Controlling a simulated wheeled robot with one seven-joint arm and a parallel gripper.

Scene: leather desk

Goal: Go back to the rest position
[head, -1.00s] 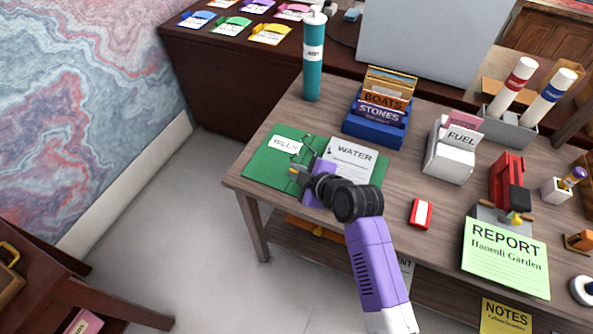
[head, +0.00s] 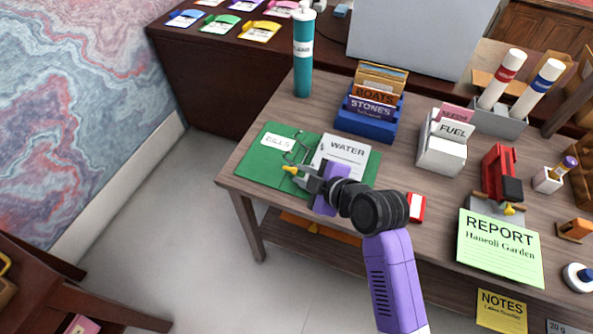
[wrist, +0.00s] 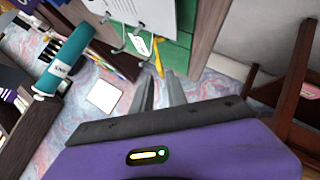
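My gripper (head: 300,176) is at the end of the purple arm, low over the front part of the green folder (head: 262,172). In the wrist view its two grey fingers (wrist: 161,82) stand a little apart, with a narrow gap between them. A small yellow piece (head: 289,168) shows at the fingertips, and also in the wrist view (wrist: 157,58). I cannot tell whether it touches them. The folder lies open with metal rings, a BILLS label (head: 277,141) and a white WATER sheet (head: 343,152) on its right side.
A teal bottle (head: 303,60) and a blue card holder (head: 366,124) stand behind the folder. A white FUEL box (head: 441,155), a red-and-white block (head: 417,208) and a green REPORT sheet (head: 500,248) are to the right.

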